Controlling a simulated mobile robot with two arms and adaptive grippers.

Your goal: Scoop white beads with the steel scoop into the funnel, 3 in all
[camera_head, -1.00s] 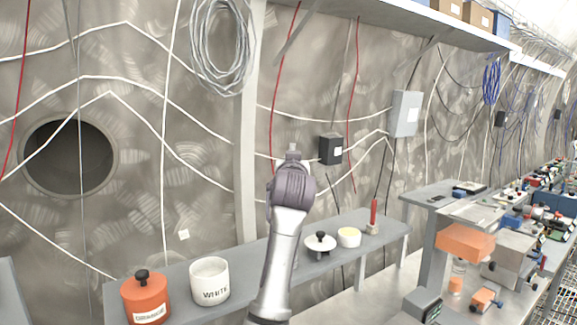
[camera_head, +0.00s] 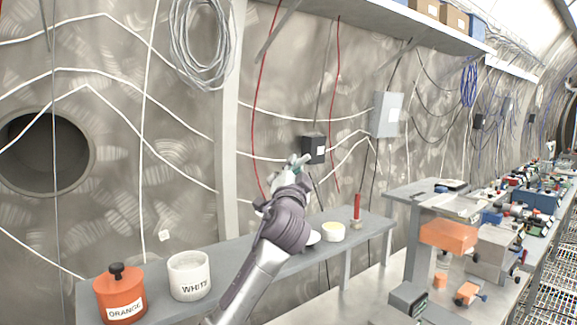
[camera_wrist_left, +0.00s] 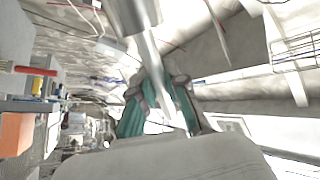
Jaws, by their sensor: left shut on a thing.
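The open white jar labelled WHITE (camera_head: 190,289) stands on the narrow grey shelf, left of my left arm. Its beads cannot be made out in the head view. My left gripper (camera_head: 300,163) is raised above the shelf, in front of the wall, to the right of the jar. In the left wrist view, the left gripper (camera_wrist_left: 160,112) has its teal-padded fingers shut on the handle of the steel scoop (camera_wrist_left: 152,62). The scoop's wider metal end is at the top of that view. I cannot make out a funnel. My right gripper is not in view.
The orange jar (camera_head: 120,300) with a black-knobbed lid stands left of the white jar. A cluttered workbench (camera_head: 395,262) runs along the right.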

